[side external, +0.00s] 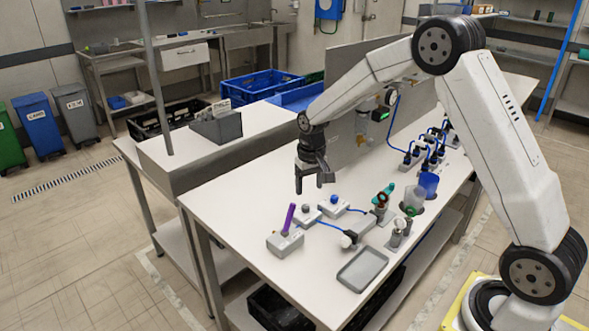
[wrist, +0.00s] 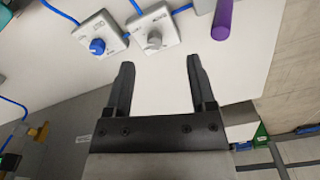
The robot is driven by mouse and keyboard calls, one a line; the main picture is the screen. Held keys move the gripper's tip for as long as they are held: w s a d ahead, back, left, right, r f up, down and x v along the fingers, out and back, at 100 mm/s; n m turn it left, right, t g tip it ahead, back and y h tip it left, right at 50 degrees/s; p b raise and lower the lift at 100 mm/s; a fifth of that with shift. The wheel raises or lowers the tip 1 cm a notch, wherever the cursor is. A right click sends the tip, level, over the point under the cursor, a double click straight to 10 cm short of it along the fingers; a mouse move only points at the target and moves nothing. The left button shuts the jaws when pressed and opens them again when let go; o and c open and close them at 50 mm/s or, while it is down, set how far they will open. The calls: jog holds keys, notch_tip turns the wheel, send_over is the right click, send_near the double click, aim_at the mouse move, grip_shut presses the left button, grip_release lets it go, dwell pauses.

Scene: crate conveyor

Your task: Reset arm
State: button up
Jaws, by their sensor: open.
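My gripper (side external: 314,186) hangs at the end of my arm above the white table (side external: 243,222), near its back left part. In the wrist view my gripper (wrist: 163,85) has its two black fingers spread apart with nothing between them. It is open and empty. A control box with a blue knob (wrist: 97,46) and a box with a pale knob (wrist: 154,29) lie beyond the fingertips. A purple stick (side external: 288,219) stands tilted in a white block (side external: 284,243) on the table; the stick also shows in the wrist view (wrist: 222,20).
A grey tray (side external: 362,269) lies at the table's front. Bottles, a blue cup (side external: 428,184) and cabled plugs stand to the right. A grey box (side external: 216,125) sits on the table at left. A grey partition (side external: 345,75) rises behind.

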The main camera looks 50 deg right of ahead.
jog(key=s+a+r+n+t, duration=0.1)
jog(key=s+a, duration=0.3)
jog(key=s, duration=0.6)
jog(key=s+a+r+n+t, duration=0.1)
jog(key=s+a+n, duration=0.1)
jog(key=s, duration=0.8)
jog(key=shift+s+a+n, duration=0.3)
jog(key=shift+a, duration=0.55)
